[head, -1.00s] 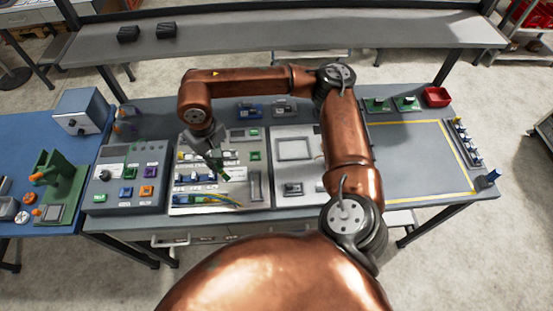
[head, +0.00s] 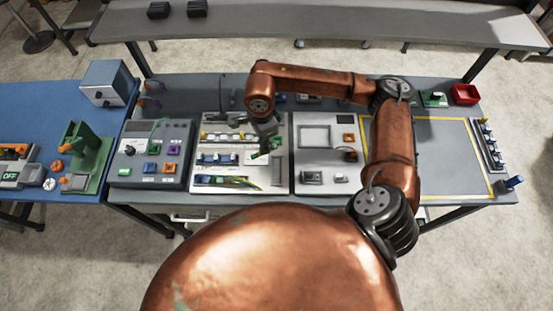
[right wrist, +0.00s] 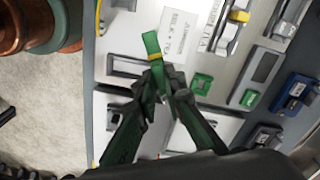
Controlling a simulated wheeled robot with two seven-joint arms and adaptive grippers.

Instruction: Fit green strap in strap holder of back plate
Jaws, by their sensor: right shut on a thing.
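My right gripper (right wrist: 165,85) is shut on the green strap (right wrist: 152,45), which sticks out beyond the fingertips in the right wrist view. In the head view the right gripper (head: 265,135) hangs over the right part of the white back plate (head: 205,136). The back plate also shows in the right wrist view (right wrist: 190,65), with a dark-edged rectangular slot (right wrist: 127,66) beside the strap. I cannot tell for sure whether this slot is the strap holder, or whether the strap touches the plate. The left gripper is not in view.
A grey control box (head: 150,150) stands left of the back plate, and a second white panel (head: 320,160) stands right of it. The yellow-marked area (head: 450,150) looks mostly clear.

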